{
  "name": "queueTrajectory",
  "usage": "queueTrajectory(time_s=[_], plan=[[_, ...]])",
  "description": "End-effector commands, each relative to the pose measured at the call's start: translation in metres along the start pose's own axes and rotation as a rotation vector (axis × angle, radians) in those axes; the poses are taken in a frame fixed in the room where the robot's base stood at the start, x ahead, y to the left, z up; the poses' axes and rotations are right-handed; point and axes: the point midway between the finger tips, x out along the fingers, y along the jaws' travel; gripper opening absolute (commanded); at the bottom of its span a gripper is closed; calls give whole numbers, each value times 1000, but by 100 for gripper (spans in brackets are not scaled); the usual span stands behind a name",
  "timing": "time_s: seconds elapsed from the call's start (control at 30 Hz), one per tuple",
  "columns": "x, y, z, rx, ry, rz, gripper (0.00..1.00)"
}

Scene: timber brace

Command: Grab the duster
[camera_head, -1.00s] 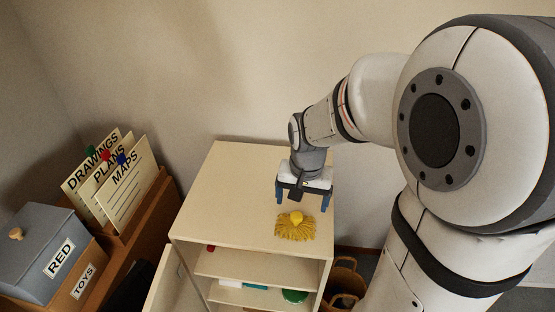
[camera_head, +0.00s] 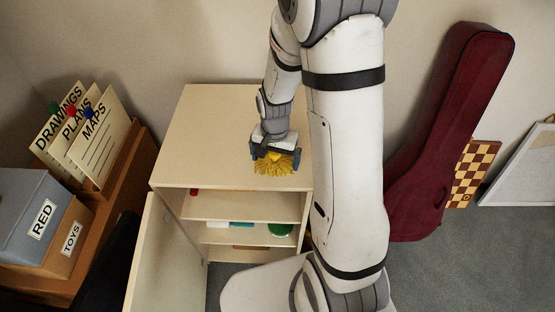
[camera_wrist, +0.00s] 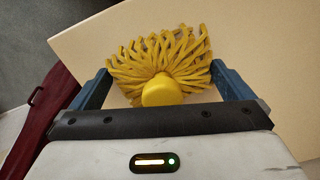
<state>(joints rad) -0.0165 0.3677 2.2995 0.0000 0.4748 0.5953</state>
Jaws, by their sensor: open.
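The duster (camera_head: 273,165) is a yellow mop-like head with many strands and a round yellow knob. It lies on the cream top of the cabinet (camera_head: 215,125), near its front right. In the wrist view the duster (camera_wrist: 160,62) sits between the two blue fingers, its knob close to my palm and its strands fanning outward. My gripper (camera_head: 275,158) is over the duster, fingers apart on either side; it also shows in the wrist view (camera_wrist: 158,88). A gap shows between the knob and each finger. The exact height of the fingertips above the top is hard to tell.
The cabinet's door (camera_head: 160,255) hangs open at the front left, and its shelves hold a green item (camera_head: 280,230) and others. A grey box labelled RED (camera_head: 30,215) and file cards (camera_head: 85,130) stand left. A dark red instrument case (camera_head: 455,130) leans right. The cabinet top's left is clear.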

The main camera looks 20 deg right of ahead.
Motion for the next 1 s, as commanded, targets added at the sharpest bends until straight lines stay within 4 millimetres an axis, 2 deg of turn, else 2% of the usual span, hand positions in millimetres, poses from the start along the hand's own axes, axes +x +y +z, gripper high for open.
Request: queueTrajectory(time_s=[0.27,0.73,0.9,1.0], plan=[[3,0,0,-1,1,0,99],[2,-1,0,-2,1,-1,62],[1,-1,0,-2,1,-1,61],[-6,-1,0,-3,3,-2,61]])
